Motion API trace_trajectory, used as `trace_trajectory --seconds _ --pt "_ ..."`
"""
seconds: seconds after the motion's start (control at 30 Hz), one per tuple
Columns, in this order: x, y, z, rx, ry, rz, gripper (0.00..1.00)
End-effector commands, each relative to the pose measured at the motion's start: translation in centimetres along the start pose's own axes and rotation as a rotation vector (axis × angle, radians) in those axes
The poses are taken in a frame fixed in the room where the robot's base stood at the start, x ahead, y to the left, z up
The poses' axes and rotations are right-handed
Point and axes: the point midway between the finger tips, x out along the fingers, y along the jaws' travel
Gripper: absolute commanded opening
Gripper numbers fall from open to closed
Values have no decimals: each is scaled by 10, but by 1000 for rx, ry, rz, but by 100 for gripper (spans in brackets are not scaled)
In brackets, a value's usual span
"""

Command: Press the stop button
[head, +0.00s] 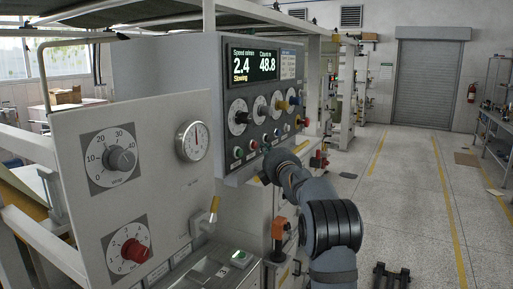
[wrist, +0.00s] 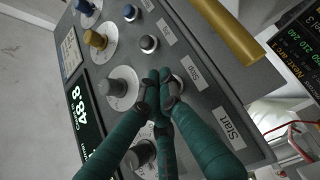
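The machine's control panel (head: 262,112) stands at centre left in the head view. A red button (head: 252,145) sits in its lower row beside a green one (head: 238,153). In the wrist view the Stop label (wrist: 192,74) lies next to a round stop button (wrist: 180,80), partly hidden by my fingertips. My gripper (wrist: 164,88) has its teal fingers brought together, with nothing seen between them. The tips are at or just over the button; I cannot tell whether they touch. In the head view my arm largely hides the gripper (head: 270,166).
The display (head: 252,61) reads 2.4, 48.8 and "Slowing". The Start label (wrist: 228,123) and several knobs (wrist: 95,39) are close to my fingers. A front panel with dials (head: 119,160) stands at left. The floor (head: 405,165) at right is mostly clear.

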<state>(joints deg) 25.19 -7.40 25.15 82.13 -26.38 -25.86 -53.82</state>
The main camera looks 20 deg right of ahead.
Motion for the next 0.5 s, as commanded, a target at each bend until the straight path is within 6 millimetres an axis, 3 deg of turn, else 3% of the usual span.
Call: trace_trajectory --seconds 0.27,0.5 --pt "-3 0 3 -1 -1 0 0" --pt "-19 0 19 -2 -1 1 0"
